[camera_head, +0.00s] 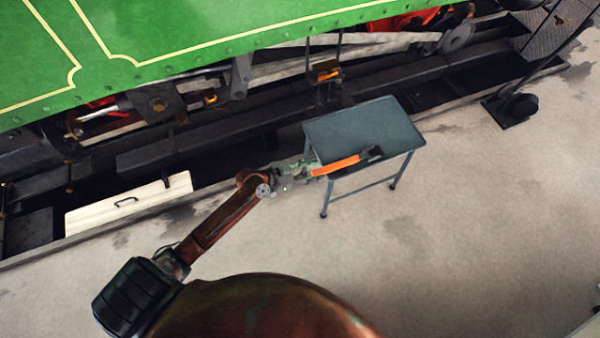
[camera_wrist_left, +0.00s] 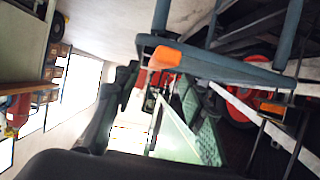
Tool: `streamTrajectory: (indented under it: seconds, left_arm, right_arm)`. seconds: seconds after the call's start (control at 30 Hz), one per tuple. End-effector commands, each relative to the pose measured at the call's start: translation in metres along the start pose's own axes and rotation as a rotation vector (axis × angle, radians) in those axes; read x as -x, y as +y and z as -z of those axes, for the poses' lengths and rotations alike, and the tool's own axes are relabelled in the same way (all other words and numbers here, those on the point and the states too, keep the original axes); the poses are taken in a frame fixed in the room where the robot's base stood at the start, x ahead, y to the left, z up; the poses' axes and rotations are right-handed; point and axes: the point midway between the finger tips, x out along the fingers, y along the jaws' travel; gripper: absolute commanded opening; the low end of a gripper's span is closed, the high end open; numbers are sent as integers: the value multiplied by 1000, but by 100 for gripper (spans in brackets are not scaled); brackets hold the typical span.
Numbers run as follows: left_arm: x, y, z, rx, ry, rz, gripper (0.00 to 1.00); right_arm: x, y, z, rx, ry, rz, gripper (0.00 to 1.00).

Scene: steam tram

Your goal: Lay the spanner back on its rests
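An orange-handled tool with a dark head (camera_head: 337,166) lies on a small blue-grey table (camera_head: 365,125); its shape does not show clearly whether it is the spanner. Its handle points left, towards my left gripper (camera_head: 303,173). In the left wrist view the orange handle end (camera_wrist_left: 166,58) sticks out past the table edge (camera_wrist_left: 230,65), just beyond the fingertips of my left gripper (camera_wrist_left: 160,82). The fingers are apart with nothing seen between them. Two small orange-marked brackets, one left (camera_head: 210,100) and one right (camera_head: 327,74), show on the tram's underside; whether they are the rests is unclear. My right gripper is out of view.
The green tram (camera_head: 200,40) and its dark running gear run along the back. A cream panel with a handle (camera_head: 125,202) leans low at the left. A dark step and post (camera_head: 515,105) stand at the right. The concrete floor (camera_head: 450,240) in front is clear.

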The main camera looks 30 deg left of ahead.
Motion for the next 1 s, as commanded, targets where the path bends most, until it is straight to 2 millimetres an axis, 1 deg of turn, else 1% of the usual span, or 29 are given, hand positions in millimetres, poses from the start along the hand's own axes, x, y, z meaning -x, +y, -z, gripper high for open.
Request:
streamTrajectory:
  seconds: [0.03, 0.1, 0.2, 0.3, 0.4, 0.5, 0.7, 0.77, 0.83, 0.87, 0.97, 1.0]
  left_arm:
    - [14, -1, 3, -4, -2, 1, 38]
    - [29, 0, 2, -4, -2, 0, 38]
    - [47, 0, 2, -3, -1, 0, 38]
    - [60, 0, 1, -2, -1, 0, 38]
    - [68, 0, 1, -2, -1, 0, 38]
    - [72, 0, 0, -1, -1, -1, 38]
    - [72, 0, 0, 0, -1, 0, 38]
    - [73, 1, -5, 5, -9, 1, 38]
    - [75, 4, -24, 26, -40, 8, 38]
    - [76, 6, -36, 38, -62, 14, 38]
    - [88, 19, -103, 108, -181, 43, 38]
    - [97, 27, -137, 144, -245, 59, 38]
  right_arm:
    - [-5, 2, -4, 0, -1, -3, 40]
    - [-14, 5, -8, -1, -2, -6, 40]
    - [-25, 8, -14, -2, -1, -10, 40]
    - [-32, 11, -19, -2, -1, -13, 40]
    - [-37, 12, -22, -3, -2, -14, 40]
    - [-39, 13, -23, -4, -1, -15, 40]
    - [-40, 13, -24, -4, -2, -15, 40]
    - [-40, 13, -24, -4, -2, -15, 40]
    - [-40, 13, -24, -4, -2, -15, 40]
    - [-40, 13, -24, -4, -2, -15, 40]
    - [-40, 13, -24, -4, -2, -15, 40]
    - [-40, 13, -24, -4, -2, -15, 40]
